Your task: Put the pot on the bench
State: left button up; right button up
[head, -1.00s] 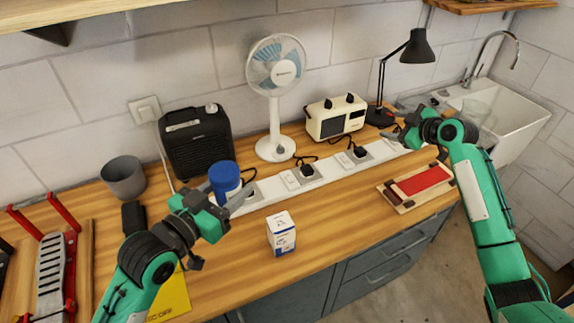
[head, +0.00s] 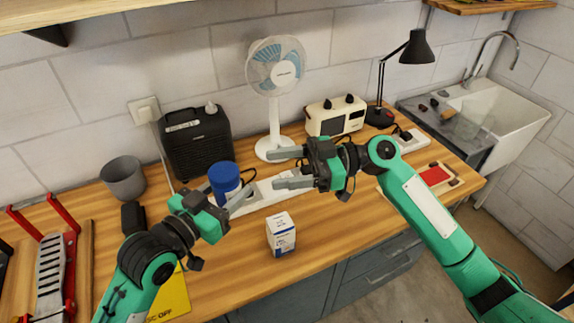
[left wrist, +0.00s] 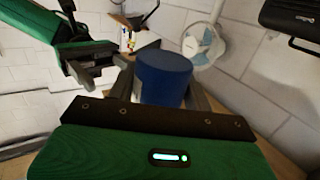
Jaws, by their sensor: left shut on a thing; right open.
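A white and blue box (head: 281,234) stands in front. A grey cup (head: 123,178) stands left.

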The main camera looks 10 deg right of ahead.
aim_at(223, 175)
jog(key=a, duration=1.1)
jog(key=shift+s+a, duration=0.3)
jog(key=shift+s, duration=0.1)
jog(key=c, duration=0.7)
pick_arm(q)
jog(key=o, duration=1.1)
pick_arm(e)
jog(key=shift+c, duration=1)
pick_arm(q)
jog(key=shift+a, duration=0.1)
